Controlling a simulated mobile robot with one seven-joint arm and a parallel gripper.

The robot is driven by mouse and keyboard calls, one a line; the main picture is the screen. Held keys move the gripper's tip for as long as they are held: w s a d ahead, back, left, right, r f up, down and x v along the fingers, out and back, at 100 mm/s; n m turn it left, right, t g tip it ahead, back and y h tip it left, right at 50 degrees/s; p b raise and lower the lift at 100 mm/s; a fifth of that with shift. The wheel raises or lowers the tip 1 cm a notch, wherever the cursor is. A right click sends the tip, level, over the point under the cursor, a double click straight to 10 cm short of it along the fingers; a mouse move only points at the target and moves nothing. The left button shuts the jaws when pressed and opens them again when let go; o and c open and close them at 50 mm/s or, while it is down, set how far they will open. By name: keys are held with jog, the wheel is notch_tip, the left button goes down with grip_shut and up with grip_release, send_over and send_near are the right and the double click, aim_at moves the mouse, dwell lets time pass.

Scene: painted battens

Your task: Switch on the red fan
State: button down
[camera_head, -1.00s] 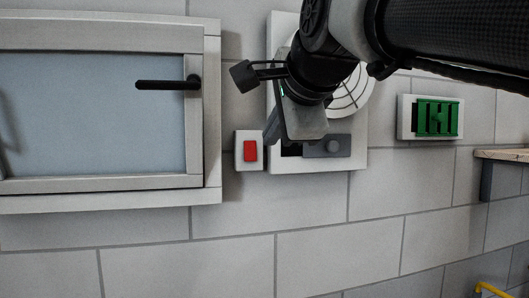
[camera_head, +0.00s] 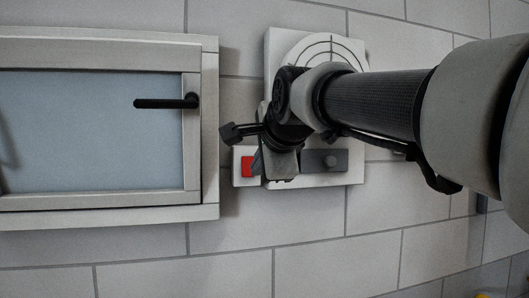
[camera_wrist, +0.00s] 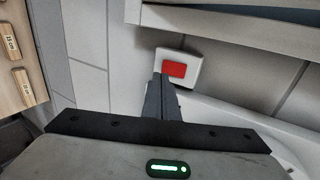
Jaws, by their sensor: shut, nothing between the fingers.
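A red rocker switch (camera_head: 247,167) sits on a small white plate on the wall; it also shows in the wrist view (camera_wrist: 175,69). Right of it, a white panel (camera_head: 352,178) carries a round fan grille (camera_head: 325,46), partly hidden behind my arm. The fan itself looks white and grey, not red. My gripper (camera_head: 258,163) is shut and empty. Its fingertips (camera_wrist: 161,82) are beside the switch's right side in the head view, overlapping the plate's edge. I cannot tell whether they touch it.
A framed cabinet door (camera_head: 90,130) with a black handle (camera_head: 166,102) is to the left. A wooden board with labelled pieces (camera_wrist: 14,60) shows at the wrist view's left. The wall below is clear.

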aim_at(250, 176)
jog(key=x, duration=0.2)
jog(key=r+p+x, duration=0.1)
jog(key=x, duration=0.2)
jog(key=shift+w, duration=0.3)
jog(key=shift+w+f+b, duration=0.1)
jog(key=shift+f+b, duration=0.35)
jog(key=shift+b, duration=0.3)
jog(key=t+b, duration=0.1)
jog(key=b, duration=0.3)
jog(key=shift+f, duration=0.35)
jog(key=shift+w+r+p, duration=0.1)
jog(key=shift+r+p, duration=0.5)
jog(key=shift+p, duration=0.1)
jog(key=shift+r, duration=0.1)
